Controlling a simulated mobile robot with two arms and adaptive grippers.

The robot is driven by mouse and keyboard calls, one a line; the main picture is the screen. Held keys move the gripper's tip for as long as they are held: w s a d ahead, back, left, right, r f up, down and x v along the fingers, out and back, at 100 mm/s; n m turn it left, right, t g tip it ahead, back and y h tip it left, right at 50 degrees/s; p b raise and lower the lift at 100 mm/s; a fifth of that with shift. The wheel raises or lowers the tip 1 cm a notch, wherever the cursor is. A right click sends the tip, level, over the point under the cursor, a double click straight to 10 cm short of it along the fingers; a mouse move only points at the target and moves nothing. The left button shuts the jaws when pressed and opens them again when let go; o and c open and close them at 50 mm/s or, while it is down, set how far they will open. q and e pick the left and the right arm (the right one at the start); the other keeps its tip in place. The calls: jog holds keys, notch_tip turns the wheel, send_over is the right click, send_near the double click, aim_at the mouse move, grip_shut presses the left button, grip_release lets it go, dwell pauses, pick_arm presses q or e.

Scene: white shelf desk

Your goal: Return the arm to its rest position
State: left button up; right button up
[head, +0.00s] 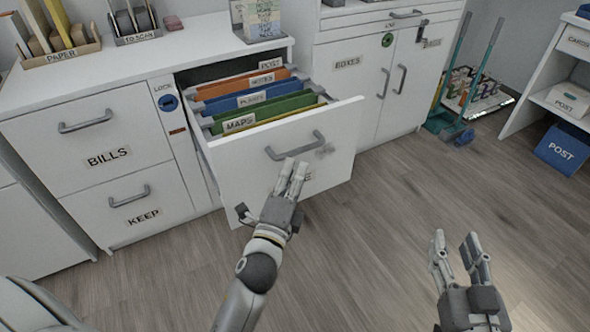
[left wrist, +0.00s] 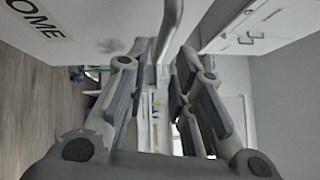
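My left gripper (head: 295,164) is at the front of the pulled-out drawer (head: 235,165), its fingertips at the grey bar handle (head: 281,152). In the left wrist view the gripper (left wrist: 163,50) has its fingers apart, with the handle (left wrist: 171,25) running between the tips. Whether either finger touches the handle is not clear. My right gripper (head: 455,238) is open and empty above the floor at the lower right. The drawer's lower label is partly hidden behind my left fingers.
The open drawer holds several hanging folders, including a green one (head: 262,115). The white cabinet (head: 110,130) with BILLS and KEEP drawers stands left. The wooden floor (head: 400,200) between is clear.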

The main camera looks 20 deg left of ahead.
dwell(0.3)
